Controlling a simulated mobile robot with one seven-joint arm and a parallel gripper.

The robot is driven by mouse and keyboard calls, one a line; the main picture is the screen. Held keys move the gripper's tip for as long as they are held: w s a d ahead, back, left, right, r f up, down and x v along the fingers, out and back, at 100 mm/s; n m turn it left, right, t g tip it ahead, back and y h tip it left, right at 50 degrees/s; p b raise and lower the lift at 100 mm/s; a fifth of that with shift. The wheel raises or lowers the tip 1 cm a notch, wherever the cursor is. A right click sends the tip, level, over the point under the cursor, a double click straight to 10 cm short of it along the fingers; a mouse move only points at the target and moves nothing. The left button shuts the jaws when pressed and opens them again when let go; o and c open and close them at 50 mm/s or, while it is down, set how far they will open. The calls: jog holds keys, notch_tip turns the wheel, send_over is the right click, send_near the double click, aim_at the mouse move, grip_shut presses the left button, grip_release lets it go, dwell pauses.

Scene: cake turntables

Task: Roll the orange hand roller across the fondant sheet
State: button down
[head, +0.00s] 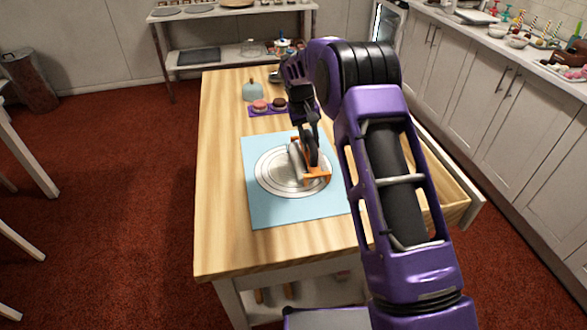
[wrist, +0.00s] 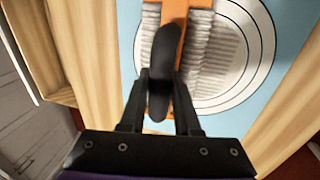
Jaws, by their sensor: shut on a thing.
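The orange hand roller (head: 318,175) has an orange frame, a black handle and a pale ribbed roller; it shows large in the wrist view (wrist: 204,50). My gripper (head: 311,142) is shut on the black handle, which stands between its two fingers in the wrist view (wrist: 160,88). The round, whitish fondant sheet (head: 275,178) lies on a light blue mat (head: 265,212), with dark rings around it. The roller is over the right part of the sheet. I cannot tell whether it presses on it. My gripper hides part of the roller.
The mat lies on a wooden table (head: 225,240). A purple tray (head: 254,113) with pink and brown round sweets and a pale domed container (head: 253,91) stand behind it. An open drawer (head: 455,200) juts out at the right. The table's left and front are clear.

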jog(key=shift+f, duration=0.1)
jog(key=shift+a+r+p, duration=0.1)
jog(key=shift+r+p, duration=0.9)
jog(key=shift+r, duration=0.55)
jog(key=shift+w+r, duration=0.1)
jog(key=shift+r, duration=1.4)
